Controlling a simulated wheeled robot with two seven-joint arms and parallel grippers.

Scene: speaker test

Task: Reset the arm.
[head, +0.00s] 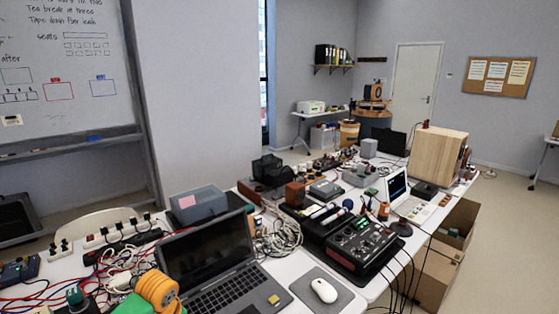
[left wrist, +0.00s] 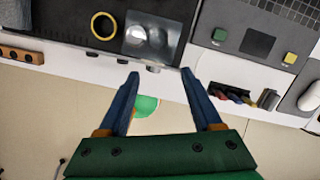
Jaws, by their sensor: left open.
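My left gripper (left wrist: 160,72) shows in the left wrist view, with two blue fingers spread apart on a green body. Nothing is between its fingertips. The fingertips overlap the front edge of a white table (left wrist: 85,58) in the picture, with pale floor seen between and beside the fingers. I cannot make out the left gripper's fingers in the head view. My right gripper is in neither view.
In the left wrist view, a yellow ring (left wrist: 103,26) and a laptop (left wrist: 262,40) lie on the table. The head view shows a crowded table with an open laptop (head: 212,262), a mouse (head: 324,290), a black-and-red device (head: 362,243) and loose cables (head: 283,232). Floor (head: 510,240) is clear at right.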

